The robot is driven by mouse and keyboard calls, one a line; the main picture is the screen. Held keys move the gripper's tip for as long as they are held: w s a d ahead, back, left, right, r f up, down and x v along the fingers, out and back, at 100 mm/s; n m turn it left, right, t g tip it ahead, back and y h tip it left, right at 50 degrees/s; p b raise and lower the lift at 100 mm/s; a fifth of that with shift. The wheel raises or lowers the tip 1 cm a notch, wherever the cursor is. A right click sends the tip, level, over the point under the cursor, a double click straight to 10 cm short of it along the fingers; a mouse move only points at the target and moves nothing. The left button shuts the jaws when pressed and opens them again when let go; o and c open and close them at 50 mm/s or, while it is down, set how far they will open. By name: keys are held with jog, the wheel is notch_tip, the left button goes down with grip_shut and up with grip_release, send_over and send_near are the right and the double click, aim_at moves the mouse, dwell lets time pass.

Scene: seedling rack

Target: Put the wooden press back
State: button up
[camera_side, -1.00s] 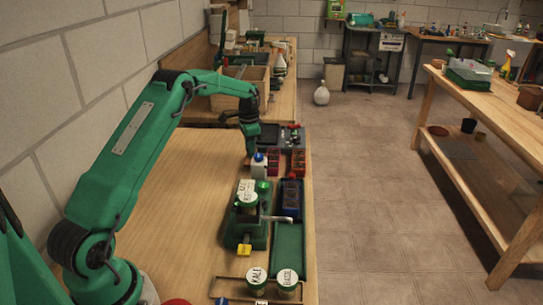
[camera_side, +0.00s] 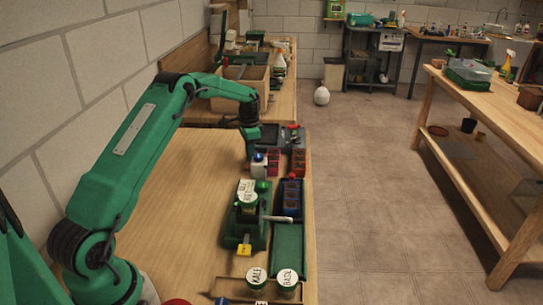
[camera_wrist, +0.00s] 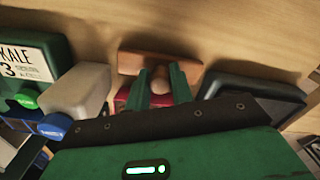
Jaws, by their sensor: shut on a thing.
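The wooden press shows in the wrist view as a flat wooden bar (camera_wrist: 160,62) with a round knob (camera_wrist: 158,86). My gripper (camera_wrist: 160,78) has its two green fingers on either side of the knob and is shut on it. A red tray (camera_wrist: 128,96) lies partly behind the fingers. In the side view my gripper (camera_side: 250,152) points down beside a white bottle with a blue cap (camera_side: 258,170). I cannot make out the press in that view. Whether the press touches the tabletop is unclear.
A dark box (camera_wrist: 250,88) is right of the press in the wrist view; the white bottle (camera_wrist: 82,90) is to its left. Red trays (camera_side: 297,161) stand right of my gripper in the side view. Bare tabletop (camera_side: 185,190) lies to the left.

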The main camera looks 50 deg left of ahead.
jog(key=shift+f, duration=0.45)
jog(key=o, duration=0.9)
jog(key=shift+o, duration=0.2)
jog(key=shift+r, duration=3.9)
